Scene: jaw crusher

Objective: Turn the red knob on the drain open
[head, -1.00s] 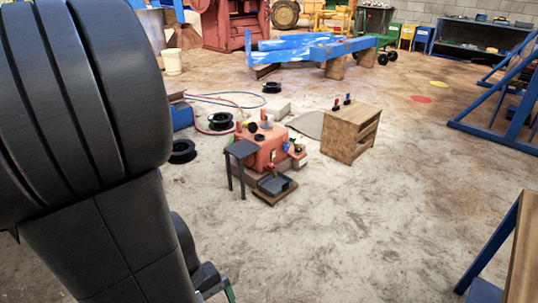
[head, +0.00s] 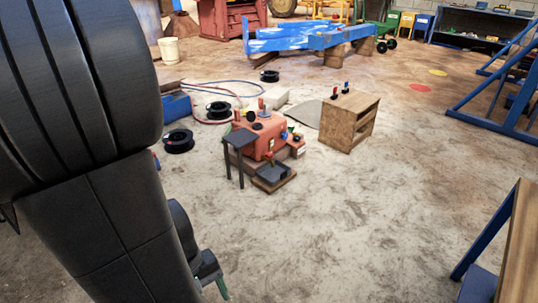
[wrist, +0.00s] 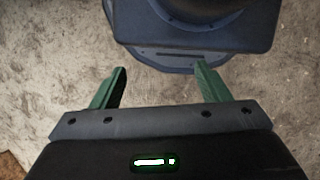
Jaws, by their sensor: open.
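An orange-red machine block (head: 265,135) stands on the floor near the middle of the head view, with several small fittings on it. A small red part (head: 270,157) shows low on its front above a dark tray (head: 272,174); it is too small to tell whether it is the drain knob or how it is turned. My gripper (wrist: 160,88) is open and empty in the wrist view, its two green fingers apart above bare floor. In the head view one green fingertip (head: 222,288) shows at the lower left, well short of the machine.
A dark small table (head: 240,138) stands at the machine's left front. A wooden cabinet (head: 350,120) stands to its right. Black reels (head: 178,141) and hoses lie to the left. A blue-legged bench (head: 515,245) is at the lower right. The floor in front is clear.

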